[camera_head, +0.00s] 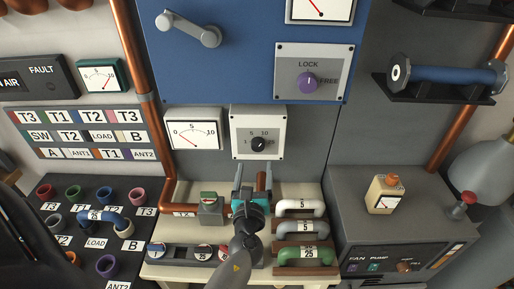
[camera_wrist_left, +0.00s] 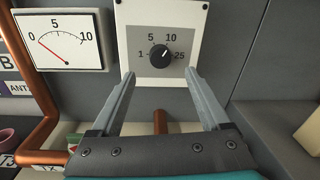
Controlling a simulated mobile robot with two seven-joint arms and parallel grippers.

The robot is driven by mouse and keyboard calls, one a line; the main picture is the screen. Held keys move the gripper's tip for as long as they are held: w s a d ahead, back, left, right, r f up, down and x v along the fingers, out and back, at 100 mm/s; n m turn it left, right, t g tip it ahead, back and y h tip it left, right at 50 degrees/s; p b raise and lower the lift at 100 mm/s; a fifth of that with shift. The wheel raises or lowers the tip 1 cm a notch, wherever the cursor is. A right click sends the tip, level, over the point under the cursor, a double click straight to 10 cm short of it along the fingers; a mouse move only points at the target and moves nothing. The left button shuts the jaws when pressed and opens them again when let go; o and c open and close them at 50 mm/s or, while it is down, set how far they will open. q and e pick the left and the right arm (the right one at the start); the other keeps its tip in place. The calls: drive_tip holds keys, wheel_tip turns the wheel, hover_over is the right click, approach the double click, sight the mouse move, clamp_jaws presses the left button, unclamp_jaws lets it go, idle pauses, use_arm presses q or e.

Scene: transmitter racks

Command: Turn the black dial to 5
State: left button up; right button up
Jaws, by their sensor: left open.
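The black dial (camera_head: 259,144) sits on a white square panel (camera_head: 240,123) on the grey rack wall, with the labels 1, 5, 10 and 25 around it. In the left wrist view the dial (camera_wrist_left: 160,56) has a pale pointer mark that leans up and right, towards 10. My left gripper (camera_head: 252,170) is below the dial in the head view. In the left wrist view its two fingers (camera_wrist_left: 160,76) are spread, empty and apart from the dial, one to each side of it. My right gripper is not in view.
A 0–10 meter (camera_head: 194,135) is left of the dial panel. A purple LOCK/FREE knob (camera_head: 309,82) is above right. Below, a shelf holds a small grey box with a green top (camera_head: 210,209) and several coloured handles labelled 5 and 25 (camera_head: 301,207). Copper pipes (camera_head: 133,55) run nearby.

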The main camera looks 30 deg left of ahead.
sight(257, 147)
use_arm(q)
drive_tip(key=x, duration=0.8)
drive_tip(key=shift+w+a, duration=0.1)
drive_tip(key=shift+c, duration=0.4)
clamp_jaws()
